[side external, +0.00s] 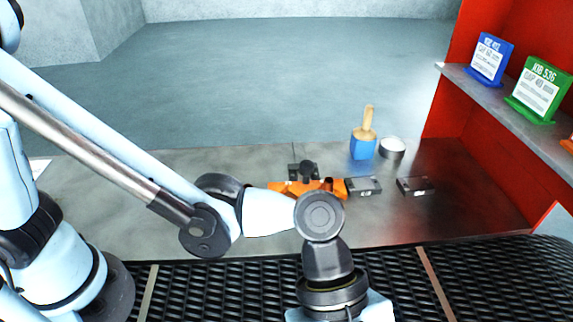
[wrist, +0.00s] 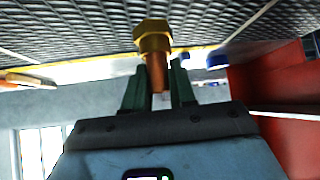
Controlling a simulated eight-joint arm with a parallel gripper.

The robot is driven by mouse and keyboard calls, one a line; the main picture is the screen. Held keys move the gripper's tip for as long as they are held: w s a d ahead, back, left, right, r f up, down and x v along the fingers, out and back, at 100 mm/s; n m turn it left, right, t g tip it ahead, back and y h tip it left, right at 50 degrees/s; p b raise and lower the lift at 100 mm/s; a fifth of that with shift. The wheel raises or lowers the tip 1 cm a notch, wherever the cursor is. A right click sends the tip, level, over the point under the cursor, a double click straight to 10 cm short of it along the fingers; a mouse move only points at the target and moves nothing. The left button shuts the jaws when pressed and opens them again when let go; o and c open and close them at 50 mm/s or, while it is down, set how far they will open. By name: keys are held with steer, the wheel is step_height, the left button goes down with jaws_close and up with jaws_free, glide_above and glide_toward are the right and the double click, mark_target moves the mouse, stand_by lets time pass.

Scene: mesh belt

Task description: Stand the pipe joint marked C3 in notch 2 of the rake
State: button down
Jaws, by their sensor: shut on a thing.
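In the wrist view my gripper (wrist: 160,78) has its dark green fingers shut on a pipe joint (wrist: 153,42), a copper-coloured tube with a brass hexagonal collar at its far end. No C3 mark can be read on it. In the side external view my wrist runs off the bottom edge over the belt, so the fingers and the joint are out of sight there. An orange piece (side external: 338,186), perhaps the rake, lies on the metal counter behind my arm. My arm partly hides it, and its notches cannot be made out.
Two dark labelled blocks, one near (side external: 363,188) and one farther right (side external: 413,187), lie on the counter. A blue holder (side external: 363,148) with a wooden-handled tool and a metal bowl (side external: 392,148) stand behind. The black mesh belt (side external: 210,290) runs along the front.

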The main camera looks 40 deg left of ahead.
step_height(320, 180, up, 2)
steer(key=shift+r, duration=0.1)
steer(key=shift+w+a+r, duration=0.1)
steer(key=shift+r, duration=0.2)
steer(key=w+a+r+n+t, duration=0.2)
steer(key=w+a+n+t, duration=0.95)
steer(key=w+a, duration=0.75)
steer(key=w+a+f, duration=0.2)
steer(key=a, duration=0.1)
steer(key=w+a+f+n+g, duration=0.1)
steer(key=w+a+f, duration=0.1)
steer(key=a, duration=0.1)
steer(key=w+a+f+n, duration=0.1)
steer(key=w+a+f, duration=0.1)
steer(key=a+f, duration=0.1)
steer(key=shift+w+a+g, duration=0.2)
steer(key=shift+a+g, duration=0.05)
steer(key=shift+a, duration=0.35)
steer(key=shift+f, duration=2)
steer(key=shift+f, duration=0.15)
